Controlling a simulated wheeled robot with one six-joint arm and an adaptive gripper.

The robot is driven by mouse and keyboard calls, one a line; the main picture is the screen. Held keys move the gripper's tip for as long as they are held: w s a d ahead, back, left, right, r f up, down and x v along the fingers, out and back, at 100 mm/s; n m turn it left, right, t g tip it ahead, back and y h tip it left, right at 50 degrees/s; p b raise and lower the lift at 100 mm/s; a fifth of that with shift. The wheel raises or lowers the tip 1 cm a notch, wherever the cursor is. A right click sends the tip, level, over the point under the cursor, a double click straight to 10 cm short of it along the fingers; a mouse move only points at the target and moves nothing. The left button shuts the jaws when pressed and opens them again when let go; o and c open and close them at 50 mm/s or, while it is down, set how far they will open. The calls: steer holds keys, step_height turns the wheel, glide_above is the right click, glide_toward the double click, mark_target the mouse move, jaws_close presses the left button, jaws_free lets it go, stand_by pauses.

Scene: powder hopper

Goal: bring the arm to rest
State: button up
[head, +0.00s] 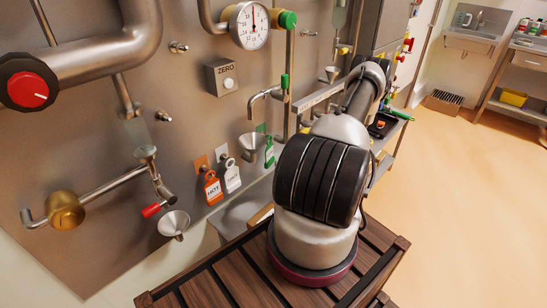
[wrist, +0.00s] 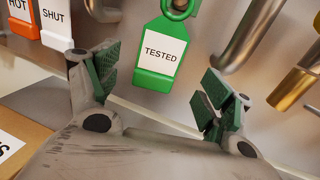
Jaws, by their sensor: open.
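My gripper (wrist: 157,82) is open in the wrist view, its two green-padded fingers spread apart with nothing between the pads. A green tag (wrist: 161,47) reading TESTED hangs on the panel beyond the fingers, apart from them as far as I can see. My arm (head: 325,175) rises from its base in the middle of the head view and stretches away along the panel. My gripper cannot be made out in the head view, where the arm covers that part.
A metal panel (head: 90,150) carries pipes, a gauge (head: 250,25), funnels, and an orange HOT tag (head: 212,188) beside a white tag (head: 231,176). A red-handled valve (head: 152,210) juts out at left. The tan floor (head: 470,190) at right is clear; a sink (head: 476,35) stands beyond.

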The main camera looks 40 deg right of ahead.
steer(key=v, duration=0.5)
steer(key=s+a+f+n+g+y, duration=0.2)
steer(key=s+a+n+g+y, duration=0.15)
steer(key=s+a, duration=0.3)
steer(key=s+a+r+n+g+y, duration=0.2)
steer(key=s+a+r+n+g, duration=0.25)
steer(key=r+n+g, duration=0.35)
steer(key=s+a+r+n+g+h, duration=0.1)
steer(key=s+r+n+g+h, duration=0.15)
steer(key=r+n+h, duration=0.65)
steer(key=s+a+r+n+g+h, duration=0.1)
steer(key=r+n+g, duration=0.25)
steer(key=r, duration=1.05)
steer(key=a+r+n+t+h, duration=0.2)
steer(key=a+r+n+t, duration=0.3)
steer(key=r, duration=0.8)
steer(key=a+n, duration=0.2)
steer(key=a, duration=0.2)
steer(key=shift+w+a, duration=0.2)
steer(key=shift+a, duration=0.05)
